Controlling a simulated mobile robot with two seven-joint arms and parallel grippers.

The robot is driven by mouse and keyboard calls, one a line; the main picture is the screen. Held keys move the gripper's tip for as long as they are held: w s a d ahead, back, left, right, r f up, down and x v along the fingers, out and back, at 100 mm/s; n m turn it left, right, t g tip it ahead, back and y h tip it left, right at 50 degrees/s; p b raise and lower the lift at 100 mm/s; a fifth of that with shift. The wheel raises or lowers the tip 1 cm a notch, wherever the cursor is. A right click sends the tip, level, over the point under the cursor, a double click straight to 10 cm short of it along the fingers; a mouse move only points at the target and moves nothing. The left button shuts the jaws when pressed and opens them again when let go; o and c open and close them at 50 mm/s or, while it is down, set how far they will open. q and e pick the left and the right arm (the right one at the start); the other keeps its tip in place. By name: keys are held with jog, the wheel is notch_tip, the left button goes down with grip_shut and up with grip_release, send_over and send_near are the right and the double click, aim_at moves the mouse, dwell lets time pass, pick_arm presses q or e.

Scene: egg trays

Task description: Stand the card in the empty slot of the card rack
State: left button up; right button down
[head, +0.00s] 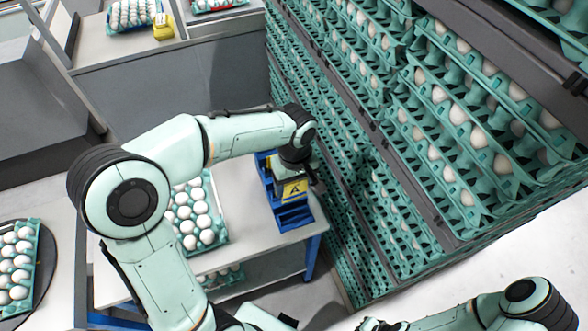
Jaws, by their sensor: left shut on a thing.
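The blue card rack (294,218) stands on the light table near its right edge, with slots showing at its front end. My left gripper (296,176) is over the rack, pointing down, and is shut on the yellow card (294,189), which has a dark mark. The card is upright at the rack, in front of or just above its middle. I cannot tell whether its lower edge is inside a slot. The gripper and forearm hide part of the rack's back.
An egg tray (219,236) lies on the table left of the rack. Tall stacks of green egg trays (440,190) rise close on the right. Another egg tray (35,255) lies at the far left. More trays and a yellow object (163,27) are at the back.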

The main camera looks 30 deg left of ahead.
aim_at(295, 198)
pick_arm(q)
jog(key=shift+s+d+f, duration=0.1)
jog(key=shift+s+f, duration=0.1)
jog(key=shift+f, duration=0.1)
jog(key=shift+s+f+b, duration=0.1)
jog(key=shift+f+b, duration=0.45)
jog(key=shift+f, duration=0.15)
notch_tip(295, 198, down, 4)
jog(key=shift+f+b, duration=0.2)
jog(key=shift+b, duration=1)
jog(key=shift+f, duration=0.15)
pick_arm(e)
jog(key=s+f, duration=0.1)
jog(key=f, duration=0.1)
jog(key=s+f, duration=0.2)
jog(key=shift+s+d+f, duration=0.1)
jog(key=shift+s+f, duration=0.1)
jog(key=shift+f, duration=0.1)
jog(key=shift+f, duration=0.1)
pick_arm(q)
jog(key=shift+f, duration=0.15)
pick_arm(e)
jog(key=shift+s+f, duration=0.1)
